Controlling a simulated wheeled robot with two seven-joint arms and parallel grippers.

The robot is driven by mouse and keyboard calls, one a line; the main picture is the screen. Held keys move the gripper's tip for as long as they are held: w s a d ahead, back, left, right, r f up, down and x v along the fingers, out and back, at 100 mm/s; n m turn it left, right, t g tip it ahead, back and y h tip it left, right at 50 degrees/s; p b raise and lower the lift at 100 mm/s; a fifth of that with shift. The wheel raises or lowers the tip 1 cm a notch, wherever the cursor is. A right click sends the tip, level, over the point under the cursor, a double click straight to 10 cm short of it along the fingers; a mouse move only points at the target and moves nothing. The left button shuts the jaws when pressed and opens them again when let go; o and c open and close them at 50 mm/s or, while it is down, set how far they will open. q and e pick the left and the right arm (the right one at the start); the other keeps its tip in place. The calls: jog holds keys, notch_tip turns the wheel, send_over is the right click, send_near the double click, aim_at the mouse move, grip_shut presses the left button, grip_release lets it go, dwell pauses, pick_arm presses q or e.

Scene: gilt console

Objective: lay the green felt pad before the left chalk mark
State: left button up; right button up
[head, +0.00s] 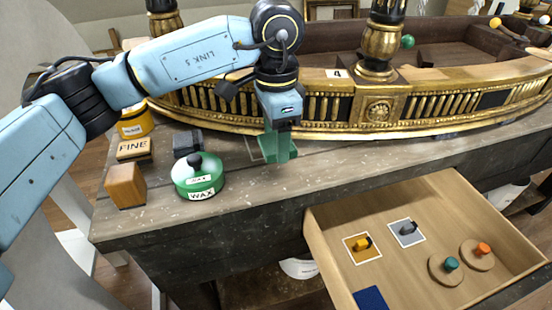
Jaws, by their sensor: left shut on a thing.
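My left gripper (279,134) points down over the worn grey worktop, close to the front of the gilt console. It is shut on the green felt pad (281,152), which hangs below the jaws at or just above the worktop; I cannot tell whether it touches. A thin pale chalk line (249,147) shows on the worktop just left of the pad. The pad and gripper hide part of this area. My right gripper is not in view.
A green wax tin (198,177), a wooden block (126,186), a FINE block (134,149), a dark block (187,142) and a yellow tin (135,124) stand at left. An open drawer (320,240) juts out at lower right. The worktop right of the pad is clear.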

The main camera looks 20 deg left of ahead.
aim_at(276, 168)
pick_arm(q)
notch_tip(276, 168, down, 4)
jog(key=shift+f+b, duration=0.2)
jog(key=shift+b, duration=0.2)
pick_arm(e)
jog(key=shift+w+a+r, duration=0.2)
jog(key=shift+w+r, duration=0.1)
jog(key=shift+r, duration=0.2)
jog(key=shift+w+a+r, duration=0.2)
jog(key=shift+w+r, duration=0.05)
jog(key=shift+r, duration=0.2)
pick_arm(q)
jog(key=shift+f, duration=0.1)
jog(key=o, duration=0.9)
jog(key=shift+o, duration=0.2)
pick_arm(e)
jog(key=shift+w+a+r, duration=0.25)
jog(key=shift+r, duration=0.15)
pick_arm(q)
notch_tip(276, 168, up, 12)
jog(key=shift+r+p, duration=0.2)
jog(key=shift+p, duration=1)
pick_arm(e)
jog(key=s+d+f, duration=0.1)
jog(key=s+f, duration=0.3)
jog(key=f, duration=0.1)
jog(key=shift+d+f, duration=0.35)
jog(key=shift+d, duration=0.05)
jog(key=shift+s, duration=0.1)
